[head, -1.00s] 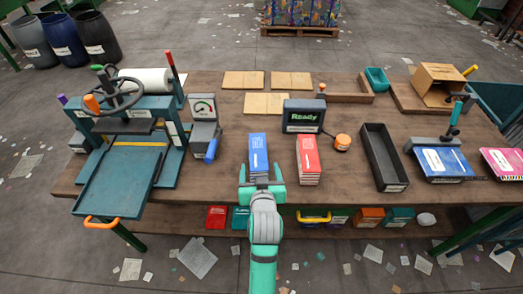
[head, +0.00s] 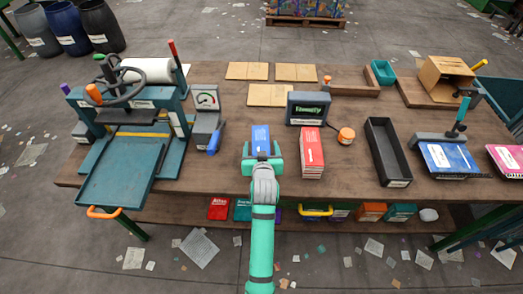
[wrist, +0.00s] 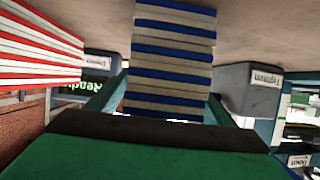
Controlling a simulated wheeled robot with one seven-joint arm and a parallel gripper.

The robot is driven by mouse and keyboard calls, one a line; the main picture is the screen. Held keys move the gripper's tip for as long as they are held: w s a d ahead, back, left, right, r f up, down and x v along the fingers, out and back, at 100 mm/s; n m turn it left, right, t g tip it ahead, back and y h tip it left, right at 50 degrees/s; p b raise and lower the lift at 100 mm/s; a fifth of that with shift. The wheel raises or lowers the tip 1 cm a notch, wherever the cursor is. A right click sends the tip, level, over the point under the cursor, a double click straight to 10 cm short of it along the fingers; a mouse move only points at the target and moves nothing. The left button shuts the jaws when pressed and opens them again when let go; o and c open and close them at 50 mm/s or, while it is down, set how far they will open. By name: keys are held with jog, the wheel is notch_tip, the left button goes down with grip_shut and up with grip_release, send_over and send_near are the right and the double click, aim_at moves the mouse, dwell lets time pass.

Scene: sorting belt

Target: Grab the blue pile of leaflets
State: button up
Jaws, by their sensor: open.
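The blue pile of leaflets (head: 260,137) stands on the wooden table, left of the red pile. In the wrist view the blue pile (wrist: 172,60) shows its stacked blue and cream edges, straight ahead between the fingers. My gripper (head: 262,152) is open at the near end of the blue pile, one finger at each side of it. In the wrist view the fingers (wrist: 165,98) flank the pile. I cannot tell whether they touch it. The lower near part of the pile is hidden by my gripper in the head view.
The red pile of leaflets (head: 312,152) stands close to the right of my gripper. A grey scale (head: 205,130) with a blue handle is to the left. A display box (head: 307,107) stands behind, and a dark tray (head: 389,152) lies farther right. The wooden tabletop (head: 230,172) is clear in front.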

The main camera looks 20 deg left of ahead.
jog(key=shift+w+a+f, duration=0.15)
jog(key=shift+w+a, duration=0.05)
jog(key=shift+w, duration=0.05)
jog(key=shift+c, duration=0.2)
jog(key=shift+d, duration=0.2)
jog(key=c, duration=1.5)
jog(key=shift+a, duration=0.1)
